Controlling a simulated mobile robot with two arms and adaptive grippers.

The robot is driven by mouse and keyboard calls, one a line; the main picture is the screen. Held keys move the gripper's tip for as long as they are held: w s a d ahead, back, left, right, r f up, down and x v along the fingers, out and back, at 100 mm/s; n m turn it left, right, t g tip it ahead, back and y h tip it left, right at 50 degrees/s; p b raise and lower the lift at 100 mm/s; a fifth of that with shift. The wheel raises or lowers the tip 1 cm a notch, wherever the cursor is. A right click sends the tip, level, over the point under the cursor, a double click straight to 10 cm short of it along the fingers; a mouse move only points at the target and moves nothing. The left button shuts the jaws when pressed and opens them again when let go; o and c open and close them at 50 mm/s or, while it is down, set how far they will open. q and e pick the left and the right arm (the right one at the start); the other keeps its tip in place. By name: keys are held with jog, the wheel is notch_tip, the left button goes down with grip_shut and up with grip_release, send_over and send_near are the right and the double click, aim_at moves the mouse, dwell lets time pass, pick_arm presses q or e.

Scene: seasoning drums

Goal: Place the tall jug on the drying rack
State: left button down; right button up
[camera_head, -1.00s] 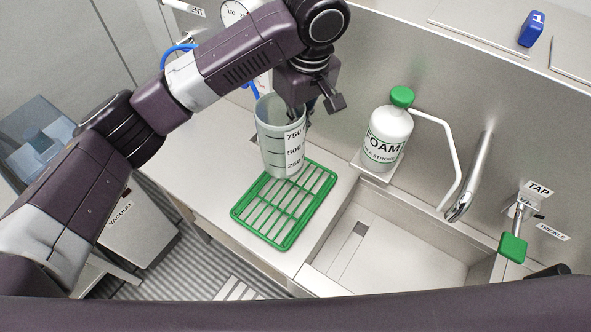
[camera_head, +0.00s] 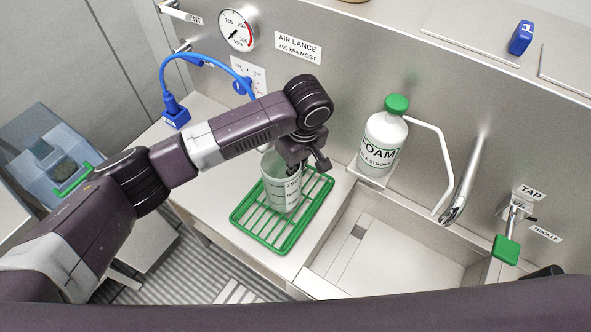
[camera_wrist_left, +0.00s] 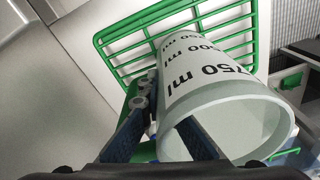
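The tall jug (camera_head: 281,192) is pale and translucent with black volume marks. It is upright over the upper middle of the green drying rack (camera_head: 246,217); I cannot tell whether its base touches the bars. In the left wrist view its open mouth (camera_wrist_left: 268,112) faces the camera, with the rack (camera_wrist_left: 120,42) behind it. My left gripper (camera_head: 302,165) is at the jug's rim; in the wrist view its fingers (camera_wrist_left: 160,132) straddle the jug's wall, one seemingly inside the mouth, one outside. My right gripper is not in view.
A white foam bottle (camera_head: 383,142) with a green cap stands right of the rack, beside the sink basin (camera_head: 385,250). The faucet (camera_head: 462,195) and green tap handle (camera_head: 507,249) are farther right. A blue air lance (camera_head: 176,112) is at the back left.

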pick_arm(q)
jog(key=c, duration=2.2)
grip_release()
jog(key=shift+o, duration=0.2)
notch_tip(320, 180, up, 12)
jog(key=s+b, duration=0.1)
jog(key=b, duration=0.1)
jog(key=shift+d, duration=0.45)
jog(key=shift+s, duration=0.1)
